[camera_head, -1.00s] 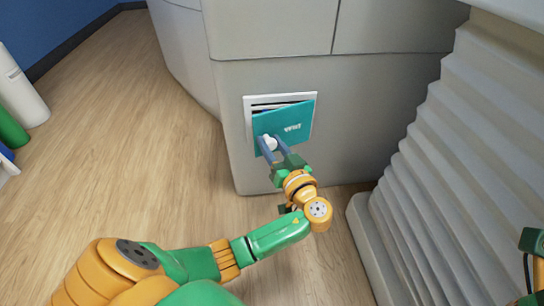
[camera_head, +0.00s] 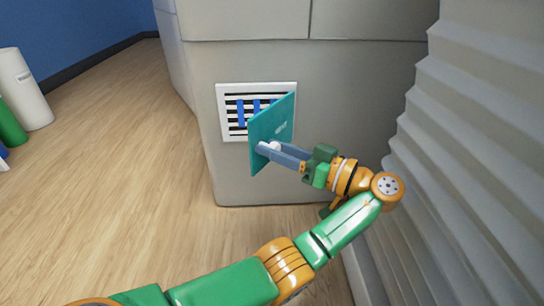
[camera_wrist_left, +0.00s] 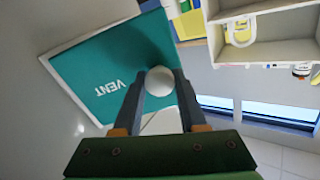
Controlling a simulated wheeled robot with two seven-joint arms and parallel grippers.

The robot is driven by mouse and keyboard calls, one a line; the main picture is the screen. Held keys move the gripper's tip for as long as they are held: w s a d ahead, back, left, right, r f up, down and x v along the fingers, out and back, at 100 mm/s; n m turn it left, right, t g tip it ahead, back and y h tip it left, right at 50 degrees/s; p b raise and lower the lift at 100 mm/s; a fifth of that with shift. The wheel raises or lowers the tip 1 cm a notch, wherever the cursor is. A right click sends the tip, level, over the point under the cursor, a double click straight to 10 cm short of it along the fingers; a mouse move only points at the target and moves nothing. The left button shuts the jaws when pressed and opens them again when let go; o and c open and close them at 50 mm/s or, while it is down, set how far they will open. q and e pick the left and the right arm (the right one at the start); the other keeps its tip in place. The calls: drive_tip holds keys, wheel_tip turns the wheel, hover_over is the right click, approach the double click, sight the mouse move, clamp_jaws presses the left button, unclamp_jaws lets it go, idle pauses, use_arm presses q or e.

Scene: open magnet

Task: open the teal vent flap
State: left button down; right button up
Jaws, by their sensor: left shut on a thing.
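The teal vent flap (camera_head: 272,131) is swung out from its white frame (camera_head: 222,112) on the grey wall, hinged on the right side. A dark slatted opening with blue bars shows behind it on the left. A round white knob (camera_head: 274,147) is on the flap's outer face. My left gripper (camera_head: 268,149) is shut on the knob. In the left wrist view the knob (camera_wrist_left: 159,81) sits between the two fingers, with the teal flap (camera_wrist_left: 112,68) and its "VENT" lettering behind it. My right gripper is not seen.
A ribbed pale surface (camera_head: 455,150) rises on the right, close to my left wrist. White and green rolls (camera_head: 24,88) stand at the far left. The wooden floor (camera_head: 110,150) is clear in front of the wall. The left wrist view also shows a shelf (camera_wrist_left: 262,36).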

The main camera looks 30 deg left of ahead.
use_arm(q)
drive_tip(key=shift+d, duration=0.1)
idle(0.3)
drive_tip(key=shift+c, duration=2.3)
unclamp_jaws()
drive_tip(key=shift+r, duration=0.1)
